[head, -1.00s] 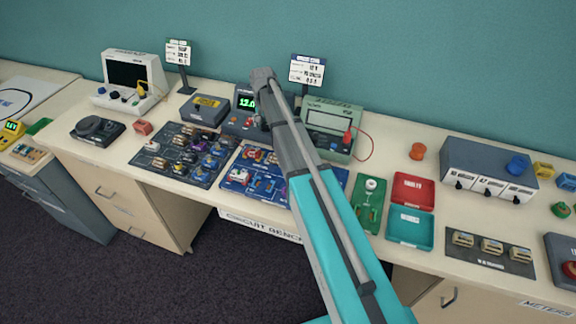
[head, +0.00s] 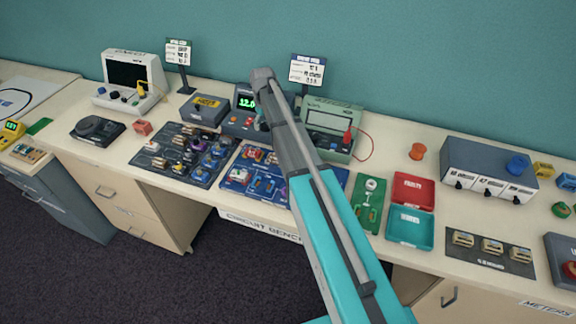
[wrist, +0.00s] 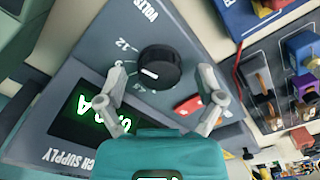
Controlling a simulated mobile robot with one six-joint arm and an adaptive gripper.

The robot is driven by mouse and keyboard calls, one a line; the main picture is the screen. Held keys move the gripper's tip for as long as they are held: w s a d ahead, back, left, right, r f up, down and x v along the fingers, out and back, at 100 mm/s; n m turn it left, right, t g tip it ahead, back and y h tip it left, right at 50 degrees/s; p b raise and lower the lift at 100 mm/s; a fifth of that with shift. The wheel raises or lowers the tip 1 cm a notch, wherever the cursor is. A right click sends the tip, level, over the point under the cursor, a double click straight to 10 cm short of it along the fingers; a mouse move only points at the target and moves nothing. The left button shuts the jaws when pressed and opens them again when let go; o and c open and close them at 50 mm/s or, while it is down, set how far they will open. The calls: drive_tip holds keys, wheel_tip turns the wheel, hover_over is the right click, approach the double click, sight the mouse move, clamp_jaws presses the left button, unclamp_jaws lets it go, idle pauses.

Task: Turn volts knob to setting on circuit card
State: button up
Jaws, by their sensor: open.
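The gripper is open, with a fingertip on either side of the knob and a visible gap at each. The knob's white mark points to the picture's lower left; a 12 is printed on the scale. Green digits (wrist: 98,108) are partly covered by a finger. A circuit card (head: 308,71) stands behind; its small print is hard to read.
A red part (wrist: 188,105) sits beside the knob near the right finger. A green meter (head: 330,125) with a red lead stands right of the supply, and a dark box (head: 203,110) left. Component boards (head: 181,153) lie in front.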

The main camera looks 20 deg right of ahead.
sight(266, 124)
drive_tip(key=n, duration=1.6)
drive_tip(key=shift+r+n+p, duration=0.3)
drive_tip(key=shift+r+p, duration=0.05)
drive_tip(key=shift+p, duration=0.05)
wheel_tip(266, 124, up, 14)
drive_tip(key=p, duration=1.4)
drive_tip(key=s+f+m+b, duration=0.3)
drive_tip(key=s+m, duration=0.6)
drive_tip(key=s, duration=0.5)
drive_tip(key=s+f+m+b, duration=0.4)
drive_tip(key=s+m, duration=0.6)
drive_tip(key=s, duration=0.4)
drive_tip(key=shift+s+d+f+m, duration=0.15)
drive_tip(key=shift+s+f+m, duration=0.05)
drive_tip(key=shift+s+m, duration=0.15)
